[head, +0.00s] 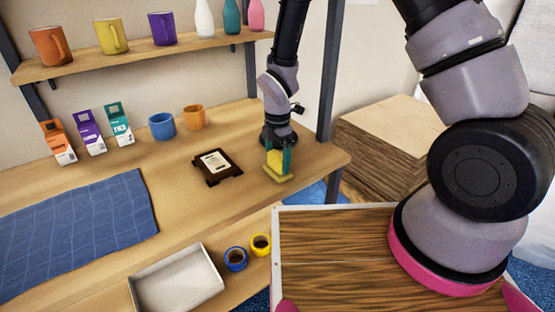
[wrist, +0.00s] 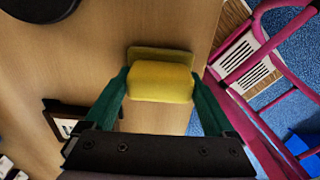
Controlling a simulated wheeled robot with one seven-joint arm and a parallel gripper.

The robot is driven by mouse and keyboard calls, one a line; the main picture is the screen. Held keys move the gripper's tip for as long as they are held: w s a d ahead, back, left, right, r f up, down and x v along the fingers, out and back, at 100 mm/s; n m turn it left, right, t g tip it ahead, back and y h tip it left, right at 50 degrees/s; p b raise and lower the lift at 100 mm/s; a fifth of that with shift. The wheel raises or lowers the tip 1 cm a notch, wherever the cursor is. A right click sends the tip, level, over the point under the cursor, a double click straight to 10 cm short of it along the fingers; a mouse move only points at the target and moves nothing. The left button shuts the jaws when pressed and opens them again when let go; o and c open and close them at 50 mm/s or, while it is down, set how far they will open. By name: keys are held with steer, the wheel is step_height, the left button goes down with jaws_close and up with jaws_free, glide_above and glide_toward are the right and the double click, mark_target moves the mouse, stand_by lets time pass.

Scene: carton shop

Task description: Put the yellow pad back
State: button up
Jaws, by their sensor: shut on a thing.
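The yellow pad (wrist: 160,82) is a rounded block between the two green fingers of my gripper (wrist: 159,88) in the wrist view. My gripper is shut on it. A flatter olive-yellow slab (wrist: 160,54) shows just beyond the pad; I cannot tell whether it is part of it. In the head view, the yellow pad (head: 274,164) is low over the right end of the wooden table, with the flat yellow piece (head: 279,177) under it at the tabletop. I cannot tell whether they touch. A dark brown stand with a white label (head: 216,166) lies left of my gripper.
Blue (head: 162,126) and orange (head: 193,117) mugs and several small cartons stand at the table's back. A blue cloth (head: 82,222) covers the left. A shelf (head: 148,54) holds mugs and bottles above.

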mark_target(278, 155)
steer(key=o, duration=0.9)
steer(key=shift+f, duration=0.1)
steer(key=w+d+r+m+t, duration=0.1)
steer(key=d+r+m, duration=0.2)
steer(key=r, duration=0.8)
steer(key=d+r+m, duration=0.4)
steer(key=r, duration=0.7)
steer(key=s+d+r+m+t, duration=0.2)
steer(key=s+d+r+m, duration=0.2)
steer(key=d+r+m, duration=0.1)
steer(key=s+d+r+m+t+y, duration=0.1)
steer(key=s+d+r+m+t, duration=0.1)
steer(key=s+d+r+m, duration=0.3)
steer(key=s+d+r+m+t+y, duration=0.1)
steer(key=s+d+r+m, duration=0.3)
steer(key=r+m, duration=0.5)
steer(key=shift+s+d+m+t, duration=0.15)
steer(key=shift+d+m+t, duration=0.6)
steer(key=shift+m, duration=0.75)
steer(key=shift+d, duration=0.15)
